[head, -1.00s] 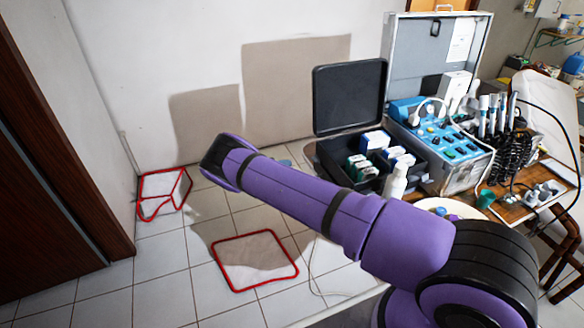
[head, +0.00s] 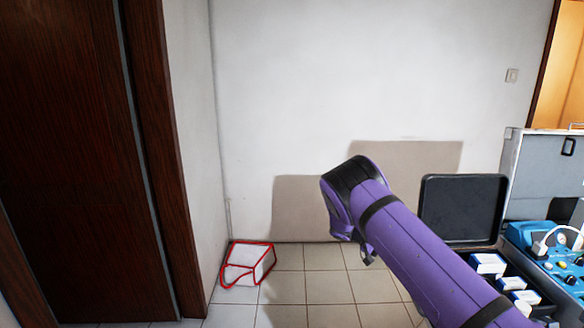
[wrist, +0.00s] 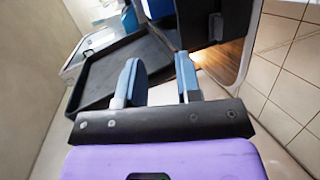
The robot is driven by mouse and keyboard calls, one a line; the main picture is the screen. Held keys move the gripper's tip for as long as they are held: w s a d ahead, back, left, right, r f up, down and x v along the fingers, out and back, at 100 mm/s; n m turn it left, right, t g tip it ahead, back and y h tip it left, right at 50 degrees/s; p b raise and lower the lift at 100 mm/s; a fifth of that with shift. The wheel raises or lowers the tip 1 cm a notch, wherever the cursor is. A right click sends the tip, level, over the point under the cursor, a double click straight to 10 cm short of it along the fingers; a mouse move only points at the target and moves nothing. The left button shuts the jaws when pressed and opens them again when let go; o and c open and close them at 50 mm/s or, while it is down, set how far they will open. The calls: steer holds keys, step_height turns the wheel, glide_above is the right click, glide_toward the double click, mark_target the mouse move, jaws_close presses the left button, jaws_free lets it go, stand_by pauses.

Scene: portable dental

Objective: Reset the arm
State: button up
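My purple arm reaches from the bottom right of the head view toward its middle. Its end bends down, and my gripper (head: 368,252) shows only in part below that bend. In the wrist view, the two blue-grey fingers of my gripper (wrist: 158,78) stand wide apart with nothing between them.
The black case lid (head: 462,210) stands upright to the right of my arm. The dental unit (head: 548,240) and its grey case lid (head: 545,175) are at the right edge. A white, red-edged box (head: 248,262) sits in the floor corner beside the dark wooden door (head: 70,150). Tiled floor is clear between.

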steer(key=s+d+r+t+y, duration=0.1)
steer(key=s+r+y, duration=0.2)
steer(key=s+r, duration=0.5)
steer(key=s+r+y, duration=0.4)
steer(key=s+r, duration=0.1)
steer(key=r, duration=0.7)
steer(key=s+d+r+t+y, duration=0.1)
steer(key=s+r+y, duration=0.2)
steer(key=s+r, duration=0.55)
steer(key=s+a+r+t+y, duration=0.1)
steer(key=s+r+t, duration=0.1)
steer(key=s, duration=0.6)
steer(key=s+a+r+n+t+y, duration=0.1)
steer(key=s+r, duration=0.3)
steer(key=s, duration=0.5)
steer(key=s+a+r+n+t+y, duration=0.1)
steer(key=s+a+r+t+y, duration=0.1)
steer(key=s, duration=0.7)
steer(key=shift+a+r+t, duration=0.6)
steer(key=shift+r, duration=0.2)
steer(key=shift+o, duration=0.5)
